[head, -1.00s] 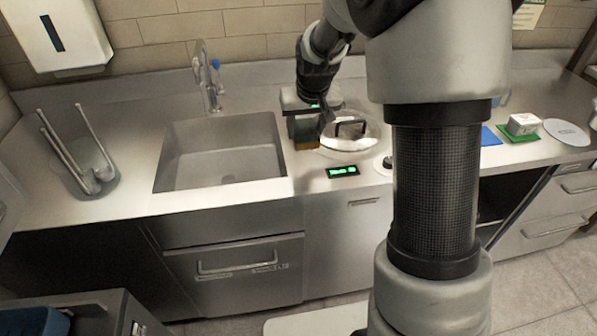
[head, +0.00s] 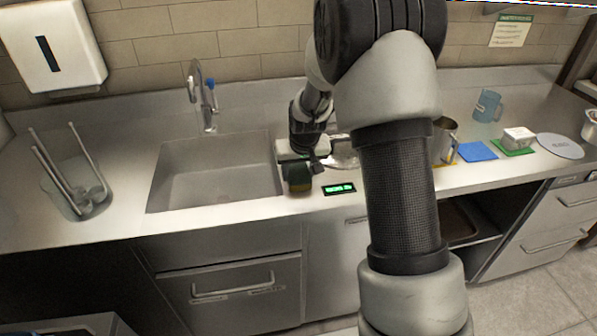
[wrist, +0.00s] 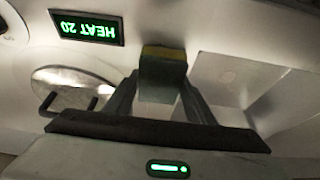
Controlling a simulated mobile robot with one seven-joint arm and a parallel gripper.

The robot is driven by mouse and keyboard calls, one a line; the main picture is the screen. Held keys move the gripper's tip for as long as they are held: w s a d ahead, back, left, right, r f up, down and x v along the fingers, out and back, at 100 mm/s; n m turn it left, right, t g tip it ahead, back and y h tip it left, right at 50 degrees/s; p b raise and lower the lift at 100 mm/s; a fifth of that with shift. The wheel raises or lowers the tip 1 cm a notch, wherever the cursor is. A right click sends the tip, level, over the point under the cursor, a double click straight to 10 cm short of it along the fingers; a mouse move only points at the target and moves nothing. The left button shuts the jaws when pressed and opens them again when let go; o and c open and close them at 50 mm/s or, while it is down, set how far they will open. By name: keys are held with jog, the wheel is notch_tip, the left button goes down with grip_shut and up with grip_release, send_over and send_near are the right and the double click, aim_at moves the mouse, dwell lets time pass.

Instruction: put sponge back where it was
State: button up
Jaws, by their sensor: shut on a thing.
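My gripper (head: 302,165) is shut on the sponge (head: 299,182), a dark green block with a yellow layer. They are over the counter strip between the sink (head: 215,175) and the small green-lit display (head: 339,188). In the wrist view the sponge (wrist: 163,72) sits between the two fingers (wrist: 162,88), its yellow edge at the far end. I cannot tell whether the sponge touches the counter. My arm hides part of the area to the right of it.
A round lid (head: 345,152) with a black handle (wrist: 75,104) lies behind the display. A rod-filled container (head: 72,190) stands left.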

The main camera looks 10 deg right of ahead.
jog(key=shift+f, duration=0.15)
jog(key=o, duration=0.9)
